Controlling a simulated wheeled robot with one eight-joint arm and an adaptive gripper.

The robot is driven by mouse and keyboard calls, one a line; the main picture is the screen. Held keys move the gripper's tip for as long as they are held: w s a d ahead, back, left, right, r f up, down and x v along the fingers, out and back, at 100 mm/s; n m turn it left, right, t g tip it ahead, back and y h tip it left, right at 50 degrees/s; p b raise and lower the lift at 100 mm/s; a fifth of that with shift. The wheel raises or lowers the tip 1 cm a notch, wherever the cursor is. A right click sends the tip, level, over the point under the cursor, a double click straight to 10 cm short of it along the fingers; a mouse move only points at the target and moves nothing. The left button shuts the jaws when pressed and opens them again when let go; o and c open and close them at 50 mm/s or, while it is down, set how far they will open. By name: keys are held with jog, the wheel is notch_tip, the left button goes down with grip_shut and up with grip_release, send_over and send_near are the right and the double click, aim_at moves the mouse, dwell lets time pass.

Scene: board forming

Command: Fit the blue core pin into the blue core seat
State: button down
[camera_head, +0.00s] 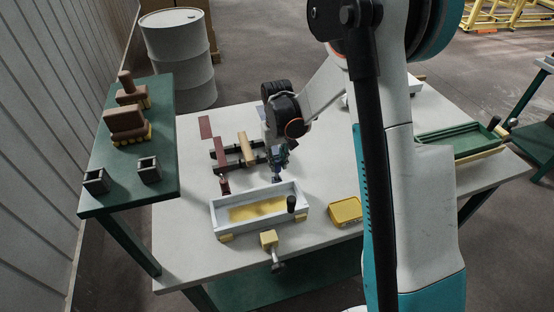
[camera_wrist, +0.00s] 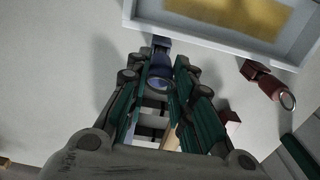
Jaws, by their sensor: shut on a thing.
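My gripper (camera_head: 277,163) is low over the middle of the table, behind the pale tray. In the wrist view my gripper (camera_wrist: 160,88) has its green-lined fingers closed around the blue core pin (camera_wrist: 160,62). The pin has a dark blue block at its far end and a round, ring-like end facing the camera. In the head view a small part of the blue core pin (camera_head: 277,178) shows below the fingers, close to the tabletop; I cannot tell whether it touches. I cannot make out the blue core seat in either view.
A pale tray (camera_head: 217,222) with yellow fill stands just in front, a black knob at its right. A dark red pin (camera_head: 225,185) lies left of my gripper. Red and tan bars (camera_head: 245,150) on black supports stand behind it. A yellow dish (camera_head: 345,210) sits right.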

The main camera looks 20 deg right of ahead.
jog(key=shift+f+b, duration=1)
jog(key=shift+f, duration=0.3)
jog(key=c, duration=1.3)
grip_release()
jog(key=shift+r, duration=0.1)
notch_tip(320, 180, up, 12)
jog(key=shift+f, duration=0.1)
